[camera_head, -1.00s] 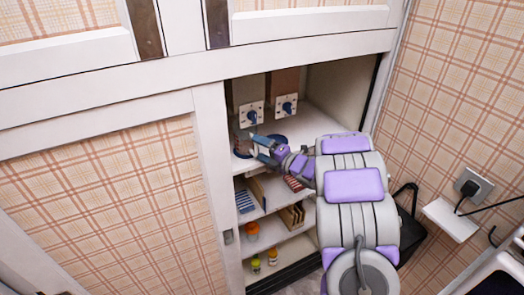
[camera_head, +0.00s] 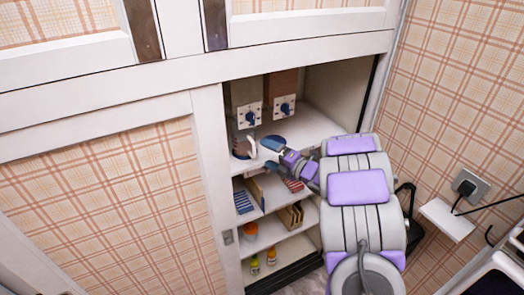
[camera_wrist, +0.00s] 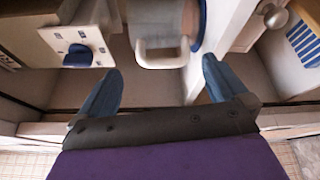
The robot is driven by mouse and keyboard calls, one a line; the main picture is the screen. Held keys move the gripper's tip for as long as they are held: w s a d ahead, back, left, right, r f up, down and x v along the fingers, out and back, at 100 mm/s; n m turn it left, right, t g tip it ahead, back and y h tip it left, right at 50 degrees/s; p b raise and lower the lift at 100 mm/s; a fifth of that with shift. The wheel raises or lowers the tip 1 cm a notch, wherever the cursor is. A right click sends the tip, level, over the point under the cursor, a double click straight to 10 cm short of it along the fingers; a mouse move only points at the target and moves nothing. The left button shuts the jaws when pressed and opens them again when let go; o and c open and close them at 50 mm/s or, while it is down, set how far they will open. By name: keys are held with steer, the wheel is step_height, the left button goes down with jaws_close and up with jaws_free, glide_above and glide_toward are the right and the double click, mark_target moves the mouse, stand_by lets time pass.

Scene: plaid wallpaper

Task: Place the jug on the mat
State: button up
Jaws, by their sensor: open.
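The jug (camera_head: 240,147) stands upright on the cabinet's top shelf, near its left side, with its pale handle facing my gripper. In the wrist view the jug's greyish body (camera_wrist: 160,18) is cut off by the top edge, and the white handle shows whole. Something blue borders the jug's base; I cannot tell whether it is part of the jug or a mat. A round blue mat-like disc (camera_head: 273,142) lies to the right on the same shelf. My gripper (camera_head: 269,155) is open and empty, apart from the handle; its blue fingers (camera_wrist: 160,85) spread below it in the wrist view.
Switch plates with blue knobs (camera_head: 284,108) hang above the shelf. Lower shelves hold books (camera_head: 243,202), an orange jar (camera_head: 249,231) and small bottles (camera_head: 271,257). The cabinet's left post (camera_head: 213,150) stands close to the jug. The top shelf's right side is bare.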

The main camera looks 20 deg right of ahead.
steer(key=v, duration=0.7)
steer(key=shift+s+d+p, duration=0.15)
steer(key=shift+s+p, duration=0.15)
steer(key=shift+p, duration=0.1)
steer(key=shift+w, duration=0.1)
steer(key=w+d+r+m+g+h, duration=0.2)
steer(key=w+d+r+m+h, duration=0.15)
steer(key=m+h, duration=0.35)
steer(key=s+r+m+g+h, duration=0.4)
steer(key=s+m+h, duration=0.2)
steer(key=s+m, duration=0.2)
steer(key=s+a+f+m+g+y, duration=0.1)
steer(key=s+a+m+g, duration=0.4)
steer(key=s+a, duration=0.8)
steer(key=s+a+f+m+g+y, duration=0.2)
steer(key=s+a+m+g+y, duration=0.2)
steer(key=s+a, duration=0.9)
steer(key=s+m+g, duration=0.1)
steer(key=s+g, duration=0.1)
steer(key=s, duration=0.5)
steer(key=shift+s+a+f+g+y, duration=0.2)
steer(key=shift+a+f+g+y, duration=0.05)
steer(key=shift+f+g+y, duration=0.05)
